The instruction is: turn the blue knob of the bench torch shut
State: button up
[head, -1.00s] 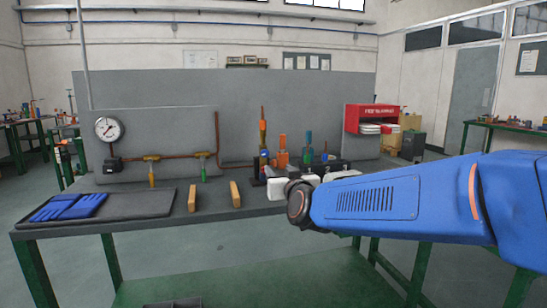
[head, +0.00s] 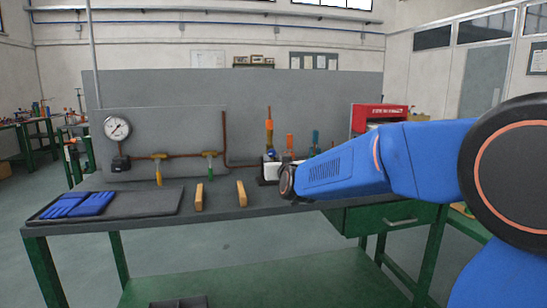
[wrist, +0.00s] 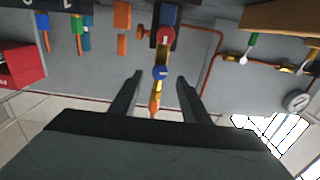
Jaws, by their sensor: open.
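The bench torch stands upright on the bench, its brass-and-orange upper part (head: 269,132) showing in the head view beyond my arm. In the wrist view, which is upside down, the torch (wrist: 155,98) has an orange tip, a red knob (wrist: 166,36) and a blue knob (wrist: 159,73). My gripper (wrist: 160,76) is open, with one finger on each side of the torch near the blue knob. Gaps show between the fingers and the knob. I cannot tell the depth between them.
A pipe panel with a gauge (head: 117,128) and valves is at the left. Two wooden blocks (head: 241,193) and a tray with blue gloves (head: 90,204) lie on the bench. A red box (head: 370,113) stands behind my arm.

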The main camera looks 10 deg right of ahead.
aim_at(272, 154)
jog(key=shift+w, duration=2)
jog(key=c, duration=1)
